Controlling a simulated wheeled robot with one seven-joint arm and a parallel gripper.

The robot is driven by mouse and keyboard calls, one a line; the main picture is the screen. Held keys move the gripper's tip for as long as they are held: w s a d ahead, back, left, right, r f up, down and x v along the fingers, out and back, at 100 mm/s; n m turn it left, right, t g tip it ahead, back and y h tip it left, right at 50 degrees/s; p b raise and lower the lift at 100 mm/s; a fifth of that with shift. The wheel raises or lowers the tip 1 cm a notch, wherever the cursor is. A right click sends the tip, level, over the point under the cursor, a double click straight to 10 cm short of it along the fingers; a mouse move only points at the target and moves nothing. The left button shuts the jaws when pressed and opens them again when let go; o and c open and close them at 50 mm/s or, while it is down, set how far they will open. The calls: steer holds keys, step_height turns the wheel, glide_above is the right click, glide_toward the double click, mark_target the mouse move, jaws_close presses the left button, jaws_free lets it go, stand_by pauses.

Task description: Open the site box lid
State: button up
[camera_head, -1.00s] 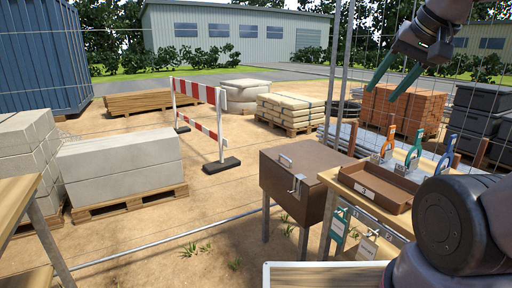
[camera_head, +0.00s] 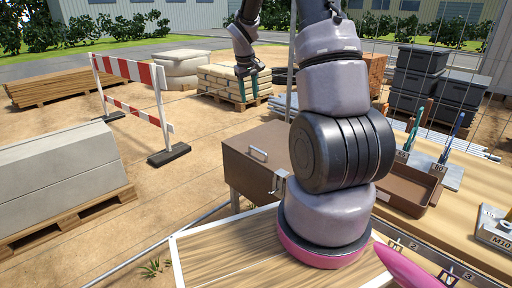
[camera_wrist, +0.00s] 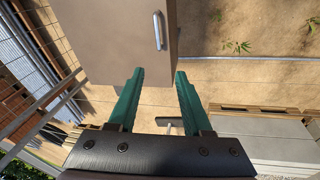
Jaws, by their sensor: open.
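The site box (camera_head: 235,172) is a brown box on legs, left of my arm in the head view. Its lid (camera_head: 266,140) looks shut and has a pale bar handle (camera_head: 258,154) near its left edge. A metal latch (camera_head: 279,181) shows on its front. My gripper (camera_head: 253,86) is open and empty, above and beyond the box, fingers pointing down. In the wrist view, the green fingers of my gripper (camera_wrist: 159,80) point toward the brown lid (camera_wrist: 125,45), with the handle (camera_wrist: 158,30) ahead of them. The fingers are apart from the handle. My arm hides the box's right part.
A wooden bench (camera_head: 465,225) with a brown tray (camera_head: 408,190) stands to the right. A wood-topped surface (camera_head: 225,255) lies in front. A red-white barrier (camera_head: 130,75) and concrete blocks (camera_head: 60,168) stand left. Bare ground lies between them and the box.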

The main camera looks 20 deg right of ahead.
steer(key=n+g, duration=0.1)
steer(key=n, duration=0.1)
glide_toward(257, 149)
steer(key=f, duration=0.5)
steer(key=w+d+f, duration=0.1)
steer(key=f, duration=0.2)
steer(key=shift+d, duration=0.15)
jaws_close()
stand_by(0.8)
